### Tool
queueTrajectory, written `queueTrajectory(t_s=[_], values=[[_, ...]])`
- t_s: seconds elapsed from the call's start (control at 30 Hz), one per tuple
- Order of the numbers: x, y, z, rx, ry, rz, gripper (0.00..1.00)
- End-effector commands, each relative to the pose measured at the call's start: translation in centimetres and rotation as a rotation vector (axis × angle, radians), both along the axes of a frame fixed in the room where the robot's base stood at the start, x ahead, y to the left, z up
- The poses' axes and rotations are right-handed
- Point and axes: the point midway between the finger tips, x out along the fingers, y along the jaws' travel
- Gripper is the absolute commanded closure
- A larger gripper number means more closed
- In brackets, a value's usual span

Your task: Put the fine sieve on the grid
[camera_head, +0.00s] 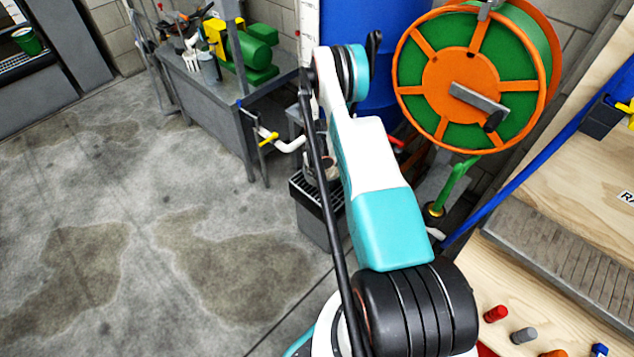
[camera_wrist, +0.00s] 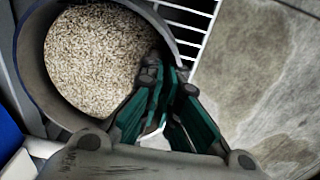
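A round grey vessel (camera_wrist: 30,72) filled with pale grains shows in the wrist view; I cannot tell whether it is the fine sieve. A grid of pale bars (camera_wrist: 192,36) lies beside and partly behind it. A dark grid top (camera_head: 308,188) on a grey box shows in the head view, partly covered by my arm. My gripper (camera_wrist: 172,82) has its green-padded fingers close together at the vessel's right rim. A small white thing shows low between the fingers. I cannot tell whether they grip the rim. My gripper is mostly hidden in the head view.
A grey workbench (camera_head: 225,105) with a green and yellow machine (camera_head: 250,50) stands at the back. A blue drum (camera_head: 385,30) and an orange-green hose reel (camera_head: 465,85) are behind my arm. A wooden surface (camera_head: 580,200) is at right. Floor at left is clear.

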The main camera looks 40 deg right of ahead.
Motion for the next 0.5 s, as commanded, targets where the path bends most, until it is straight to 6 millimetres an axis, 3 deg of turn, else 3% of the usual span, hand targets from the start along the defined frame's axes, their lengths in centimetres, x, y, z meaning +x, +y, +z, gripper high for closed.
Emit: queueTrajectory(t_s=[0.1,0.2,0.5], values=[[0.0,0.0,-2.2,0.0,0.0,0.0,1.0],[0.0,0.0,-3.0,0.0,0.0,0.0,1.0],[0.0,0.0,-3.0,0.0,0.0,0.0,1.0]])
